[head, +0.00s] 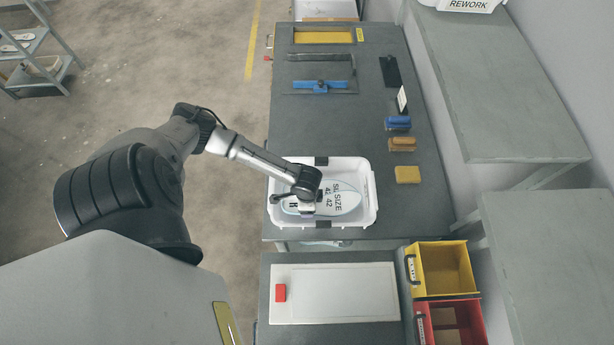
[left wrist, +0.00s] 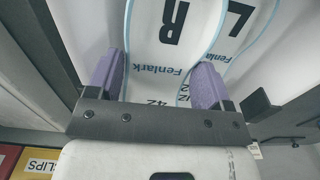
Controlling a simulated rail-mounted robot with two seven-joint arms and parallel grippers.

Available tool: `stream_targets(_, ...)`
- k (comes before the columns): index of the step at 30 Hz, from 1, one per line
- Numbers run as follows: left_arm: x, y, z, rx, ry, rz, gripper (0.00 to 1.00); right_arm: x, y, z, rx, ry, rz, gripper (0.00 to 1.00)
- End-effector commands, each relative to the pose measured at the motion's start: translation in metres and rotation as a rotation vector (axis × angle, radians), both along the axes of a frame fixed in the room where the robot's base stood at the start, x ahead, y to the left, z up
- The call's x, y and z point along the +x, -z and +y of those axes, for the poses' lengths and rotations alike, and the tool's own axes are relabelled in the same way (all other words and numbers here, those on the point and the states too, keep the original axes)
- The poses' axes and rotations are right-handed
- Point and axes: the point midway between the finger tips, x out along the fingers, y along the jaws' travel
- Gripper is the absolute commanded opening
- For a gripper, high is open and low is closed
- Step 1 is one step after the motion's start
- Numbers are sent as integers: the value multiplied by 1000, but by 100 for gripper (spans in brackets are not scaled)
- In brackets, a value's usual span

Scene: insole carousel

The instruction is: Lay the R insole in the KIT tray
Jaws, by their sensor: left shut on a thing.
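A white R insole (left wrist: 165,50) with a pale blue edge, marked "R", "Fenlark" and "42", lies between the purple fingers of my left gripper (left wrist: 158,85) in the left wrist view. The gripper is shut on it. An L insole (left wrist: 232,42) lies beside and partly under it. In the head view my left gripper (head: 306,208) is low over a white tray (head: 370,205) holding overlapping insole shapes with "SIZE 42" print. No KIT label is legible on this tray. The gripper hides part of the insoles. My right gripper is not in view.
The dark bench (head: 410,215) carries a blue-handled tool (head: 320,86), blue (head: 398,122) and brown (head: 402,144) blocks and a yellow sponge (head: 407,174). Yellow (head: 447,268) and red (head: 452,322) bins stand right.

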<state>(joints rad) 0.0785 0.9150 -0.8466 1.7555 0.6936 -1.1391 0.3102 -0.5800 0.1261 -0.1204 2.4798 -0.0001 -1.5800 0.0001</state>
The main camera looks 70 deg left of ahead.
Motion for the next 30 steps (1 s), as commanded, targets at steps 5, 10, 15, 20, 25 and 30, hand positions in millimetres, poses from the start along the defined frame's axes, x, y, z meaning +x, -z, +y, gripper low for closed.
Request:
stream_targets(5,0,4,0,0,0,0,51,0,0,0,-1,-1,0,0)
stream_targets(10,0,4,0,0,0,0,50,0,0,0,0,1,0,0)
stream_targets(15,0,8,-1,-1,-1,0,50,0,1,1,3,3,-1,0)
stream_targets(20,0,13,-1,-1,-1,-1,50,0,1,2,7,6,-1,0)
stream_targets(25,0,16,0,0,-1,-1,50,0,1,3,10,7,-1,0)
stream_targets(30,0,16,0,0,0,0,84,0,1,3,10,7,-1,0)
